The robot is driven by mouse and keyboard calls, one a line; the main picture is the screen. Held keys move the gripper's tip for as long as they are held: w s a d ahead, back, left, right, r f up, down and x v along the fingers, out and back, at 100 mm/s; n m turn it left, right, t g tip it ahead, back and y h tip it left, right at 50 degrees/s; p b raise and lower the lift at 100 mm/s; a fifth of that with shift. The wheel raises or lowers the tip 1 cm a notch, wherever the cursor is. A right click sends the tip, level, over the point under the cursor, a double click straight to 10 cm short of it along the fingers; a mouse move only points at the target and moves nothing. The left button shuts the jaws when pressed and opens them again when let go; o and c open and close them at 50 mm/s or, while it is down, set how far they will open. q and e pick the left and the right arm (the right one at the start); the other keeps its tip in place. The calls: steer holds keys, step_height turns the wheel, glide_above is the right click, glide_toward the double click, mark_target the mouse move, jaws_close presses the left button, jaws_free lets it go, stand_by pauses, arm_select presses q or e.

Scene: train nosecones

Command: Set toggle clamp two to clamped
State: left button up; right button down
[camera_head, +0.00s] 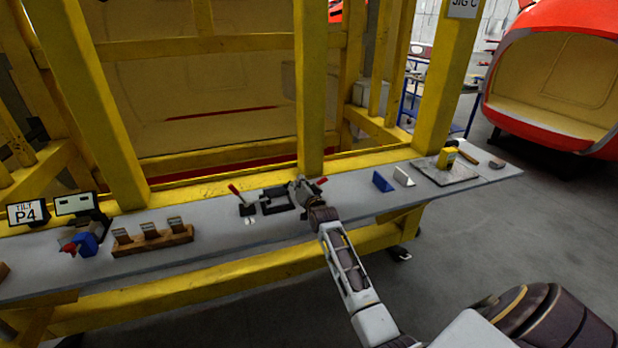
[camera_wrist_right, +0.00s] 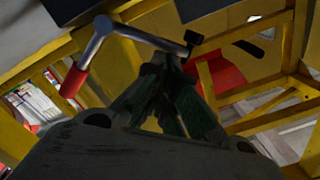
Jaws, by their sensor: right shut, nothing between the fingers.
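A toggle clamp (camera_head: 247,209) with a red handle tilted up to the left stands on the grey bench. A second red handle (camera_head: 321,181) shows just right of my right gripper (camera_head: 303,188), which hides most of that clamp. I cannot read which clamp is number two. In the right wrist view, a clamp's red grip (camera_wrist_right: 72,80) hangs at the left on a bent metal bar, and a black tip (camera_wrist_right: 192,39) is close beyond the fingers. My right gripper (camera_wrist_right: 172,62) is shut and empty; contact with the clamp cannot be told. My left gripper is out of view.
A dark fixture (camera_head: 275,199) sits between the clamps. A wooden block rack (camera_head: 152,242) and a P4 sign (camera_head: 27,213) are on the bench's left. Blue (camera_head: 383,182) and white (camera_head: 404,176) wedges stand to the right. A yellow post (camera_head: 310,90) rises behind the gripper.

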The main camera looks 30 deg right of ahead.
steer(key=shift+w+a+f+n+p, duration=0.15)
steer(key=shift+a+n+p, duration=0.1)
steer(key=shift+a+n, duration=0.25)
steer(key=shift+a+f+n+p, duration=0.15)
steer(key=shift+a+n+p, duration=0.1)
steer(key=shift+n, duration=0.45)
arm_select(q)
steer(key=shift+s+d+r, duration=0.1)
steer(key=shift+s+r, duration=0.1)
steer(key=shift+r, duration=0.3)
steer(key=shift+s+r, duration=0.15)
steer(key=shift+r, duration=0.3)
arm_select(e)
steer(key=shift+w+a+f+n, duration=0.15)
steer(key=shift+a+f+n, duration=0.35)
steer(key=shift+n, duration=0.6)
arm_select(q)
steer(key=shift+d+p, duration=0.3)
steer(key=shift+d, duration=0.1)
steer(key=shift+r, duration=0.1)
arm_select(e)
steer(key=shift+r, duration=0.15)
